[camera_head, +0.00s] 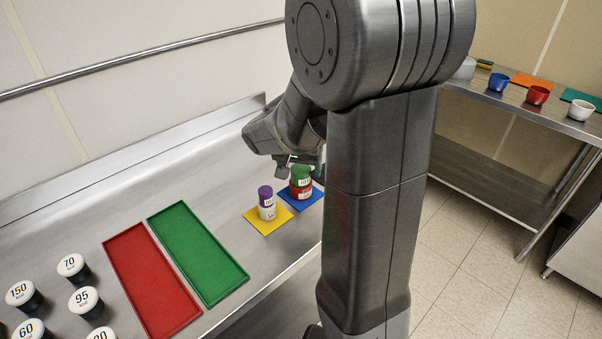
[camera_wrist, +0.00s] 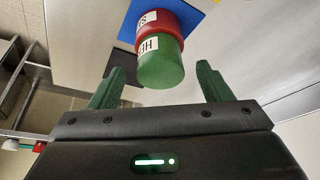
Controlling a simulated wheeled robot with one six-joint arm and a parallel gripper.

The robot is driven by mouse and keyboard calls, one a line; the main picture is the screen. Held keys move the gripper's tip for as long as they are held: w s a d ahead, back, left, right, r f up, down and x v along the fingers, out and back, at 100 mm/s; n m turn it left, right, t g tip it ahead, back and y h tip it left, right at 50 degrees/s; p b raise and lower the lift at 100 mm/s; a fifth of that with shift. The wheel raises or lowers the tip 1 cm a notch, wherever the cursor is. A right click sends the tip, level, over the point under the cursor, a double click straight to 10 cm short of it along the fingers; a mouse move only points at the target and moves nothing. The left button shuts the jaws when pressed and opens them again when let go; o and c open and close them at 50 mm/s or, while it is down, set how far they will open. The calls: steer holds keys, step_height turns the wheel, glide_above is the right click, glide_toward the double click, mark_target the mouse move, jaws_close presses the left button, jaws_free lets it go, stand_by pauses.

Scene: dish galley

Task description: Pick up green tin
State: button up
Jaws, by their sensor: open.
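The green tin (camera_head: 300,173) sits on top of a red tin (camera_head: 301,189), and both stand on a blue mat (camera_head: 314,197) at the right part of the steel counter. In the wrist view the green tin (camera_wrist: 160,66) is nearest, with the red tin (camera_wrist: 156,20) behind it and the blue mat (camera_wrist: 193,14) beyond. Both tins carry white labels with dark letters. My gripper (camera_wrist: 153,80) is open and empty, its two green fingers apart on either side of the green tin's end. In the head view my gripper (camera_head: 296,160) is just above the stack.
A purple tin (camera_head: 265,192) on a white tin (camera_head: 267,209) stands on a yellow mat (camera_head: 256,225) close left of the stack. Green (camera_head: 198,252) and red (camera_head: 152,281) trays and several numbered canisters (camera_head: 72,266) lie further left. A side table (camera_head: 508,97) holds cups.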

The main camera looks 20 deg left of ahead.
steer(key=shift+x, duration=1.4)
